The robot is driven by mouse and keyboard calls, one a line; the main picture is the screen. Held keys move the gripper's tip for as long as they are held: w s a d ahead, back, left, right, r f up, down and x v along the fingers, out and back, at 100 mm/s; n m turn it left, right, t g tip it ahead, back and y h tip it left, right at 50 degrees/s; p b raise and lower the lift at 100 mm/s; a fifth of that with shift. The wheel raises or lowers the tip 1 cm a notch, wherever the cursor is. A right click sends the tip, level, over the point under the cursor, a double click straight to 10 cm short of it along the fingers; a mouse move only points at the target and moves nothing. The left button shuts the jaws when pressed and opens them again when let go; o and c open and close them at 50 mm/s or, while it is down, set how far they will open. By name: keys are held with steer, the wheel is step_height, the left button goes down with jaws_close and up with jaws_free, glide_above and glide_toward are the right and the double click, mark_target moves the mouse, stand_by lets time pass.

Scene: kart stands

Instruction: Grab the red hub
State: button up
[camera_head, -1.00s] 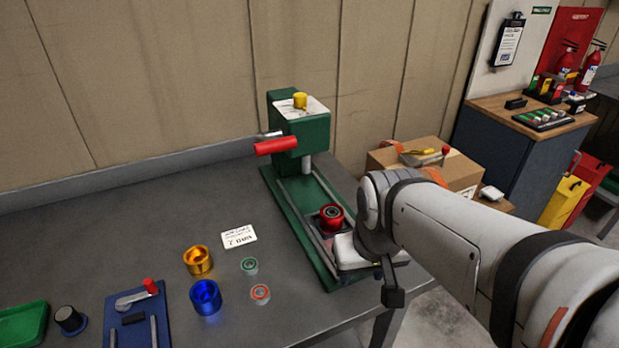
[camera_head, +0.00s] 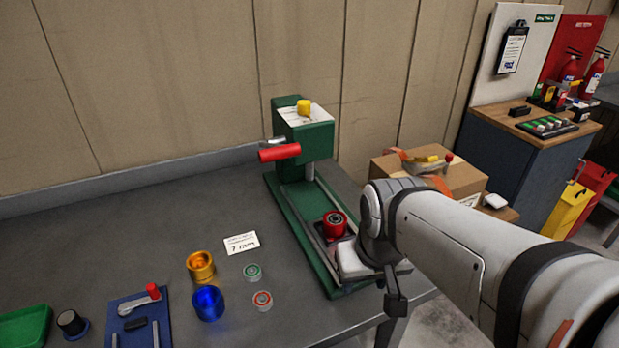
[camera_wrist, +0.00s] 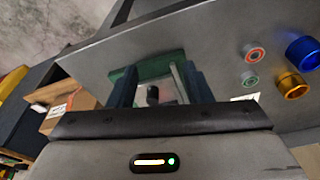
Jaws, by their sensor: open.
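The red hub (camera_head: 335,224) sits on the green press (camera_head: 292,213), between its rails, towards the near end of the base and in front of the ram. It has a dark ringed centre. In the head view my arm's end is just right of and nearer than the hub, and its fingers are hidden. In the wrist view my gripper (camera_wrist: 160,88) shows two dark blue fingers spread apart with a gap between them. The press's green base end (camera_wrist: 143,69) shows beyond them. I cannot make out the hub in the wrist view.
The press has a red handle (camera_head: 279,153) above the base. Left of it stand a gold cup (camera_head: 201,265), a blue cup (camera_head: 208,303), a green-ringed part (camera_head: 253,272), a red-ringed part (camera_head: 262,300) and a white card (camera_head: 241,243). A cardboard box (camera_head: 457,180) is behind my arm.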

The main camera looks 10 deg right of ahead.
steer(key=shift+o, duration=1.3)
steer(key=shift+w+r, duration=0.3)
steer(key=o, duration=0.5)
steer(key=w+r+m+p, duration=0.1)
steer(key=w, duration=0.2)
steer(key=w+r+m+p, duration=0.1)
steer(key=w+p, duration=0.1)
steer(key=w, duration=0.1)
steer(key=w+r+m+g+p, duration=0.1)
steer(key=w+p, duration=0.1)
steer(key=w, duration=0.1)
steer(key=shift+w+r, duration=0.15)
steer(key=shift+r, duration=0.05)
steer(key=shift+c, duration=0.2)
steer(key=m+g+p, duration=0.2)
steer(key=m+p, duration=0.3)
steer(key=p, duration=0.1)
glide_above(335, 219)
step_height(335, 219, down, 2)
steer(key=shift+a+f, duration=0.15)
steer(key=shift+f, duration=0.1)
steer(key=shift+w+f, duration=0.1)
steer(key=shift+f, duration=0.35)
steer(key=shift+f+p, duration=0.75)
steer(key=shift+f, duration=2.9)
